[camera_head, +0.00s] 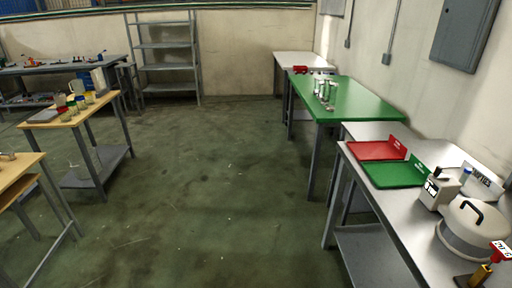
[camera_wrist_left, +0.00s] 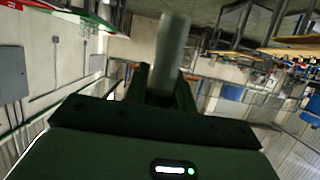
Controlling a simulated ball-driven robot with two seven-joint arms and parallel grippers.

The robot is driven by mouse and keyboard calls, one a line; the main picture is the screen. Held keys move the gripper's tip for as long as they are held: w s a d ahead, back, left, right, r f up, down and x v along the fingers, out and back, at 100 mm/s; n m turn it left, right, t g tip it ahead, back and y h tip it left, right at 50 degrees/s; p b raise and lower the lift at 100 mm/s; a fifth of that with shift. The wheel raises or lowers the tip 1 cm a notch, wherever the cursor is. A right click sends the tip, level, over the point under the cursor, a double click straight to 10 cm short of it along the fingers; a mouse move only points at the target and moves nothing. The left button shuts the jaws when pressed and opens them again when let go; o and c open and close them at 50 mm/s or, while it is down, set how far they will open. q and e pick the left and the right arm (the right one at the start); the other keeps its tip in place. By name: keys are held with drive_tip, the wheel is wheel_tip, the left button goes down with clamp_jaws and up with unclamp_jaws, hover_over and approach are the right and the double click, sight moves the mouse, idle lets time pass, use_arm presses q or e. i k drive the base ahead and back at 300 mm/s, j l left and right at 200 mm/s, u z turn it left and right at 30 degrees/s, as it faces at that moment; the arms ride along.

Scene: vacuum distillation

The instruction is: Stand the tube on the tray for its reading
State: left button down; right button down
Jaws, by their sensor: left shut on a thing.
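In the left wrist view my left gripper (camera_wrist_left: 164,88) is shut on a pale, translucent tube (camera_wrist_left: 172,45), which sticks out past the dark fingers. What is inside the tube cannot be made out. In the head view a red tray (camera_head: 372,151) and a green tray (camera_head: 392,175) lie side by side on the grey bench at the right, each with an upright label at its back. Both trays look empty. Which of them the task names cannot be told. Neither gripper shows in the head view, and my right gripper is in no view.
The grey bench (camera_head: 378,207) also holds a small white device (camera_head: 438,192), a round lidded vessel (camera_head: 468,228) and a red-topped valve (camera_head: 490,262). A green table (camera_head: 358,98) with several bottles stands behind. Wooden tables (camera_head: 50,121) stand at left. The floor (camera_head: 215,190) between is clear.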

sight(374, 151)
drive_tip(key=i+z, duration=0.2)
drive_tip(key=i, duration=0.55)
drive_tip(key=i+j+z, duration=0.15)
drive_tip(key=i, duration=0.6)
drive_tip(key=i+l+z, duration=0.15)
drive_tip(key=z, duration=0.25)
drive_tip(key=i+z, duration=0.4)
drive_tip(key=i+l+z, duration=0.1)
drive_tip(key=z, duration=0.3)
drive_tip(key=i+j+z, duration=0.1)
drive_tip(key=i+z, duration=0.15)
drive_tip(key=z, duration=0.15)
drive_tip(key=i+j+z, duration=0.15)
drive_tip(key=z, duration=0.25)
drive_tip(key=i, duration=0.05)
